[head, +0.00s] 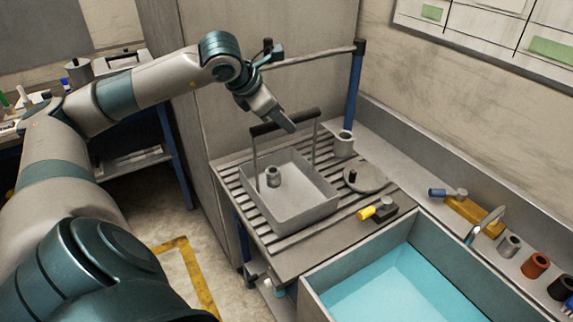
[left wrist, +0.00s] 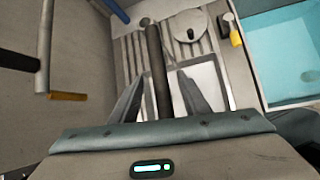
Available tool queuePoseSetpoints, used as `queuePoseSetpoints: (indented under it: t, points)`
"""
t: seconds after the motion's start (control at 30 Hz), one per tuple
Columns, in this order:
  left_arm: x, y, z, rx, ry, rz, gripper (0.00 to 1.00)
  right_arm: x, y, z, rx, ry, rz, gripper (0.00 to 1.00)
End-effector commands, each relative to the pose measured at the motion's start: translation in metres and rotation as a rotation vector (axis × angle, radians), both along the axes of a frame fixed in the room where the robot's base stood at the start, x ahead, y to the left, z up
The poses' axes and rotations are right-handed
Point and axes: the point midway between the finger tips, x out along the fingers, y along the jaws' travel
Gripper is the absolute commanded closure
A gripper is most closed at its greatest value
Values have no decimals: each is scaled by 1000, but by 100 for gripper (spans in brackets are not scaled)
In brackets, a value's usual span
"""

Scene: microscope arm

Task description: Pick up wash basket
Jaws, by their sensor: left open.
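The wash basket (head: 307,211) is a shallow grey metal tray with two upright rods and a black handle bar (head: 264,129) across the top. It sits on a slatted drainboard and holds a small grey metal part (head: 273,176). My left gripper (head: 289,125) is at the handle bar, high above the tray. In the left wrist view the left gripper (left wrist: 162,77) is open, with the black bar (left wrist: 155,62) running between its fingers. The basket floor (left wrist: 207,80) shows below. I cannot tell whether a finger touches the bar. My right gripper is not in view.
A sink basin with blue water (head: 385,285) lies to the right of the drainboard (head: 250,208). A grey cup (head: 344,144), a round lid (head: 364,178) and a yellow-handled tool (head: 372,212) stand close to the basket. A blue post (head: 355,85) with a rail rises behind.

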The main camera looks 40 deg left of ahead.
Motion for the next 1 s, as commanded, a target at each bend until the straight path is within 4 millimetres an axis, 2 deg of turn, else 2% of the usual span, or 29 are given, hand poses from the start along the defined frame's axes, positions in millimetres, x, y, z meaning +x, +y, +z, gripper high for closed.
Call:
queuePoseSetpoints:
  t: [0.1, 0.6, 0.77, 0.8, 1.0]
  points:
    - [5, 0, -5, 0, 0, 0, 58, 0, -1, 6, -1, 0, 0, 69]
    - [6, 0, -7, 1, 0, 0, 58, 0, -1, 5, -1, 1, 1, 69]
    - [6, 0, -7, 1, -1, 0, 96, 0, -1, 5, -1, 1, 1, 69]
    - [6, 0, -7, 1, -1, 0, 100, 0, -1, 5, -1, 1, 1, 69]
    - [6, 0, -7, 1, -1, 0, 100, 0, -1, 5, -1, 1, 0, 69]
